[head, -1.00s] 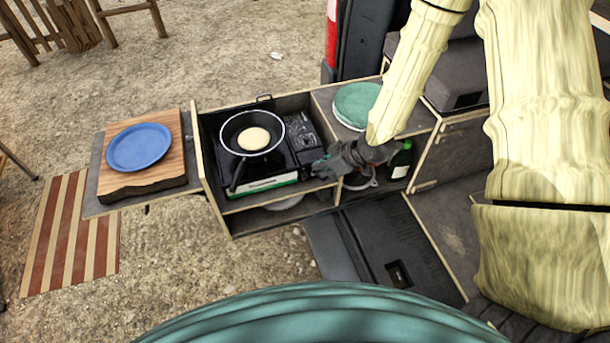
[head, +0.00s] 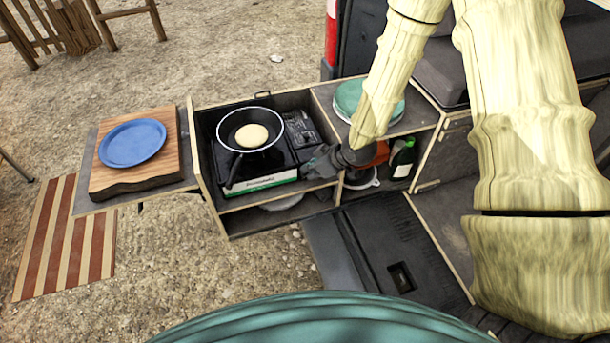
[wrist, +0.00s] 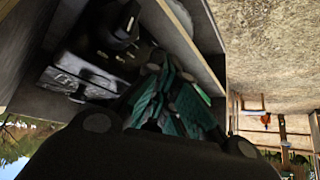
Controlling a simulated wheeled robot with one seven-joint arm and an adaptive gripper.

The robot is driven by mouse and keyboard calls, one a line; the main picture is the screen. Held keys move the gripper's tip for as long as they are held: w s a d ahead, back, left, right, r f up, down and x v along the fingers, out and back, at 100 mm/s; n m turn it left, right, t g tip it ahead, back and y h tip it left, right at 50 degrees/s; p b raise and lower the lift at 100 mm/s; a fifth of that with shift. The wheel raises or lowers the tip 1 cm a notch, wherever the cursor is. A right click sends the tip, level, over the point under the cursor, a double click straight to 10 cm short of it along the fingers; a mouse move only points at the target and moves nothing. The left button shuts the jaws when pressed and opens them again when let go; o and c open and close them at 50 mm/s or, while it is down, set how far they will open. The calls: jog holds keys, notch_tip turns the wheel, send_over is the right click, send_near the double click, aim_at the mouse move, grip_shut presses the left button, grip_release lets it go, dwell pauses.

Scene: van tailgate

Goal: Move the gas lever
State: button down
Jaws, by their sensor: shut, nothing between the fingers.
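The black camping stove (head: 262,165) sits in the pull-out kitchen box with a pan (head: 250,137) on it. A round pale item lies in the pan. The stove's control panel (head: 301,130) is on its right side. My gripper (head: 312,169) is at the stove's front right corner, its fingers shut and empty. In the wrist view my gripper (wrist: 172,98) shows its green-padded fingers close to the stove (wrist: 92,72). I cannot make out the gas lever; it is too small or hidden by the fingers.
A blue plate (head: 132,143) lies on a wooden board (head: 135,178) at the left. Green plates (head: 357,97) stand on the right top, above a shelf holding a green bottle (head: 403,158). The box's wooden walls closely surround the stove.

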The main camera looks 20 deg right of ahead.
jog(key=shift+w+a+f+b, duration=0.15)
jog(key=shift+f+b, duration=0.35)
jog(key=shift+f, duration=0.4)
jog(key=shift+s+d+r+p, duration=0.3)
jog(key=shift+s+d, duration=0.25)
jog(key=shift+s, duration=0.1)
jog(key=shift+s+d+r+p, duration=0.25)
jog(key=shift+s+d, duration=0.3)
jog(key=shift+s, duration=0.05)
jog(key=v, duration=1.2)
